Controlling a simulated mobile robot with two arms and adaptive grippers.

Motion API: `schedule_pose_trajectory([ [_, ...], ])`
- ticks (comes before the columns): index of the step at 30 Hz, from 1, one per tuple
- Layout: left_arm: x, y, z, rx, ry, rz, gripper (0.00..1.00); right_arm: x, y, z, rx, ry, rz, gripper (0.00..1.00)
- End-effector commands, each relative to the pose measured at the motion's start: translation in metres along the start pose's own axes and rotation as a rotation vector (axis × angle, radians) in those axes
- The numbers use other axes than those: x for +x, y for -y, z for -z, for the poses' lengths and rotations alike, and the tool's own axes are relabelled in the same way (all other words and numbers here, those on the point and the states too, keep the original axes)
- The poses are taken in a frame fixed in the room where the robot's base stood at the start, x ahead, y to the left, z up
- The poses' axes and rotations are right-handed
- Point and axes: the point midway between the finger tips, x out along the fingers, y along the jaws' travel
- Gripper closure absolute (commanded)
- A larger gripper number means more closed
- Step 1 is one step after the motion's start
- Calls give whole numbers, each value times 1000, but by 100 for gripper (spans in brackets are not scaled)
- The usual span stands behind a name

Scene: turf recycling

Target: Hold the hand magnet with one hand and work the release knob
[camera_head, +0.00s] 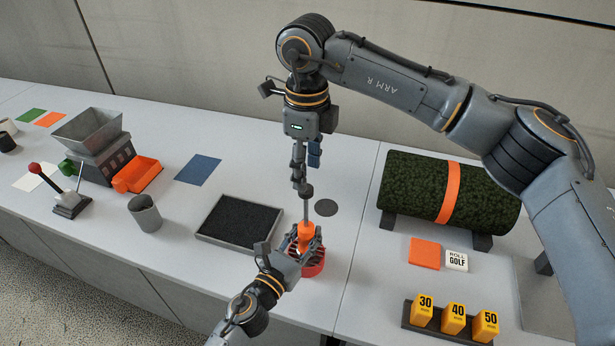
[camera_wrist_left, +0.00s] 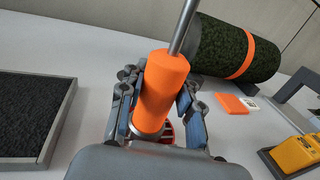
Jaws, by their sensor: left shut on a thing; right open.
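The hand magnet has an orange handle (camera_head: 306,232) with a thin metal rod rising from its top. The left wrist view shows the handle (camera_wrist_left: 162,95) upright between the fingers and the rod (camera_wrist_left: 184,25) above it. My left gripper (camera_head: 300,246) is shut around the handle. A red slotted round part (camera_head: 314,269) shows below the handle at the table; whether it belongs to the magnet I cannot tell. My right gripper (camera_head: 302,184) is open, pointing down at the rod's top end. Its fingers hide the release knob, and I cannot tell whether they touch it.
A tray of black granules (camera_head: 212,238) lies left of the magnet. A turf roll with an orange band (camera_head: 405,190) rests at right. Yellow numbered blocks (camera_head: 453,318) stand at front right. A hopper machine (camera_head: 90,136), red-knobbed lever (camera_head: 71,203) and grey cup (camera_head: 145,213) stand left.

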Motion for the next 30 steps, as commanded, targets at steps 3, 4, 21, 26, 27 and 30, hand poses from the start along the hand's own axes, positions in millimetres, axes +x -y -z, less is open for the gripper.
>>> schedule_pose_trajectory([
  [3, -2, -1, 8, 0, -15, -4, 100, -28, 1, 0, 1, 3, 4, 49],
  [4, -2, -1, 8, 0, -15, -4, 100, -34, 0, 0, 1, 3, 3, 49],
  [21, -2, -1, 8, 0, -15, -3, 100, -84, 0, 1, 0, 2, 0, 49],
  [26, -2, -1, 8, 0, -15, -3, 100, -84, 0, 1, 0, 2, 0, 49],
  [27, -2, -1, 8, 0, -15, -3, 100, -84, 0, 1, 0, 2, 0, 49],
  [30, -2, -1, 8, 1, -15, -3, 100, -84, 0, 1, 0, 2, 1, 49],
])
